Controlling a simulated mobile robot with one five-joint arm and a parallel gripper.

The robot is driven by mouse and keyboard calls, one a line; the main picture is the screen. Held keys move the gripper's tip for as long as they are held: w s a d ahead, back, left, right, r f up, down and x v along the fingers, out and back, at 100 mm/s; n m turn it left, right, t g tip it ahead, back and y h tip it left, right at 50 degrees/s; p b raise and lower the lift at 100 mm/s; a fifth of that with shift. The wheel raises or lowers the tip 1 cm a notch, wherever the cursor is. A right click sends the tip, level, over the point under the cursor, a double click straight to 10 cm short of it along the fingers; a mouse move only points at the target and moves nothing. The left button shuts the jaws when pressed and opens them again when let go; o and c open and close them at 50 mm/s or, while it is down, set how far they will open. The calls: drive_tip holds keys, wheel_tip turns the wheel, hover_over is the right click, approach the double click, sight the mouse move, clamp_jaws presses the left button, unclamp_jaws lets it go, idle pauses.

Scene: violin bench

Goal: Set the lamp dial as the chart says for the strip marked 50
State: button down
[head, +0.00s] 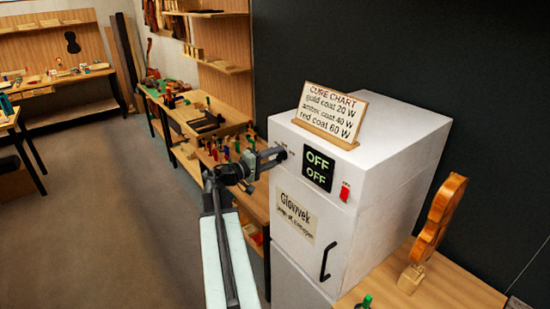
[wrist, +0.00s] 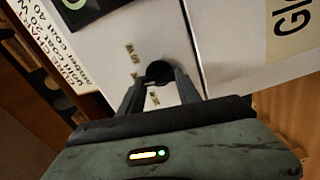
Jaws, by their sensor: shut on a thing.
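The cure chart (head: 332,112) stands on top of the cabinet and reads gold coat 20 W, amber coat 40 W, red coat 60 W. I see no strip marked 50.
A red switch (head: 345,192) sits right of the display. Below are a paper label (head: 296,219) and a black door handle (head: 327,260). A violin body (head: 438,218) stands on the bench at right. Small coloured bottles (head: 228,150) crowd the bench behind my arm. Floor at left is clear.

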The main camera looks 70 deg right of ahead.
drive_tip(key=shift+n, duration=0.6)
drive_tip(key=shift+f, duration=0.1)
drive_tip(key=c, duration=0.8)
unclamp_jaws()
drive_tip(key=shift+c, duration=0.2)
drive_tip(key=v, duration=0.7)
drive_tip(key=shift+w+a, duration=0.3)
